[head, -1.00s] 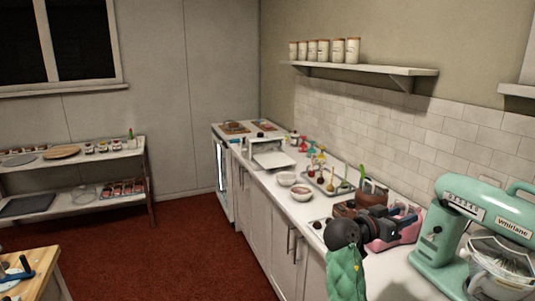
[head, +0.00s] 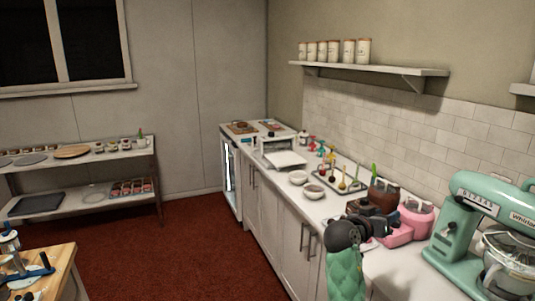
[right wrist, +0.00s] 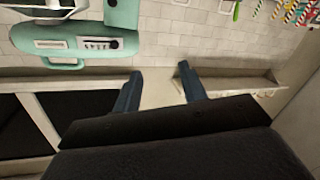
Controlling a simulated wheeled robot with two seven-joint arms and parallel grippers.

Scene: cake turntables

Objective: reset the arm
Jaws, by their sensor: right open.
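My right arm, in a green sleeve, reaches over the counter in the head view. Its dark right gripper (head: 380,224) is in front of the brown pot and the pink appliance, and its fingers are hard to make out there. In the right wrist view the two blue fingers of this gripper (right wrist: 160,78) stand apart with nothing between them. My left gripper is not in view.
A teal stand mixer (head: 463,232) stands right of the arm, near a pink appliance (head: 414,221) and a brown pot (head: 383,193). Bowls and a tray (head: 330,186) lie farther along the counter (head: 290,204). A wooden table (head: 57,268) is at lower left; red floor (head: 190,250) lies clear between.

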